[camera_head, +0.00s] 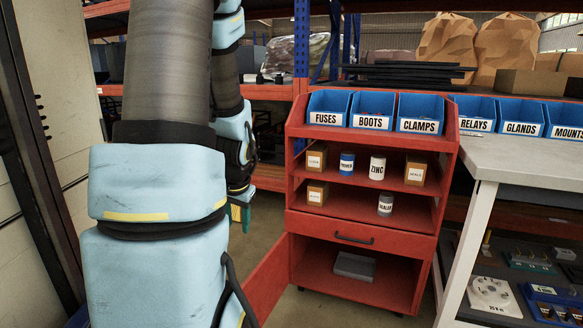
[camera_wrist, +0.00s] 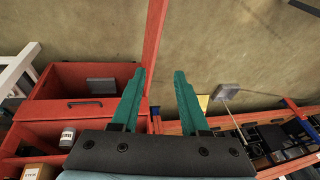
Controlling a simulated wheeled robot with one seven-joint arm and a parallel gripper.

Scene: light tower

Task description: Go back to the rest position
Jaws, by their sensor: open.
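My gripper (camera_wrist: 158,98) shows in the wrist view with its two green fingers apart and nothing between them. In the head view my arm fills the left side, and only a green bit of the gripper (camera_head: 241,215) shows, left of the red cabinet (camera_head: 361,221) and apart from it. Most of the gripper is hidden behind my arm there.
The cabinet's lower door (camera_head: 266,281) stands open toward my arm. A grey box (camera_head: 354,266) lies in the lower compartment. Cans and small boxes stand on the shelves, including the ZINC can (camera_head: 377,167). A white-legged bench (camera_head: 525,163) is at right.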

